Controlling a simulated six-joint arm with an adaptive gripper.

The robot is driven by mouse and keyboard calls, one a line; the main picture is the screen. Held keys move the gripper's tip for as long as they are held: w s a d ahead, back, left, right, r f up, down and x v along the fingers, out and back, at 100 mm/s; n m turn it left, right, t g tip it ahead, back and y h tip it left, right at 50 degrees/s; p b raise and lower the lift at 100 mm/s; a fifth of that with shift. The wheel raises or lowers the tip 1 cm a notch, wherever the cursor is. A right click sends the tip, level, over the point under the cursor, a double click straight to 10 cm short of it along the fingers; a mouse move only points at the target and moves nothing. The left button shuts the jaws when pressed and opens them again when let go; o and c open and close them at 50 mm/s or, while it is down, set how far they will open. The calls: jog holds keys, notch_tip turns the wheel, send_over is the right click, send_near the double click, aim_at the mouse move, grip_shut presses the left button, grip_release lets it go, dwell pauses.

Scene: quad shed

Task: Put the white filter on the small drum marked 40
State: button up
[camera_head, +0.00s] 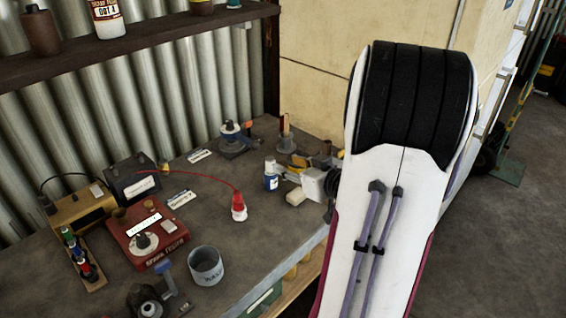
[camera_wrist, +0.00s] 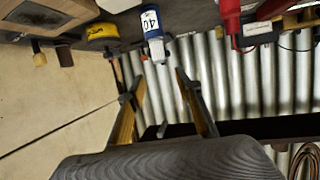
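The small drum marked 40 (camera_wrist: 152,24) stands on the bench in the wrist view, which is upside down. In the head view this blue and white drum (camera_head: 271,180) stands left of my wrist, with a white top. I cannot tell whether that top is the white filter.
A grey can (camera_head: 206,266) and a red box (camera_head: 145,232) sit nearer the front. A yellow and black object (camera_wrist: 103,32) is beside the drum. The corrugated wall (camera_wrist: 210,75) and shelf close the back.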

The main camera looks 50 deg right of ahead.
jog(key=shift+v, duration=0.9)
jog(key=shift+w, duration=0.1)
jog(key=a+r+g+h, duration=0.35)
jog(key=a+r, duration=0.45)
jog(key=a, duration=0.4)
jog(key=s+a+f+n+g+y, duration=0.1)
jog(key=s+a+g+y, duration=0.1)
jog(key=s+a, duration=0.5)
jog(key=s+a+f+n+g+y, duration=0.1)
jog(key=s+a+y, duration=0.3)
jog(key=a, duration=1.2)
jog(key=s+g, duration=0.1)
jog(key=s, duration=0.3)
jog(key=shift+s+g, duration=0.15)
jog(key=shift+g, duration=0.2)
jog(key=shift+d, duration=0.1)
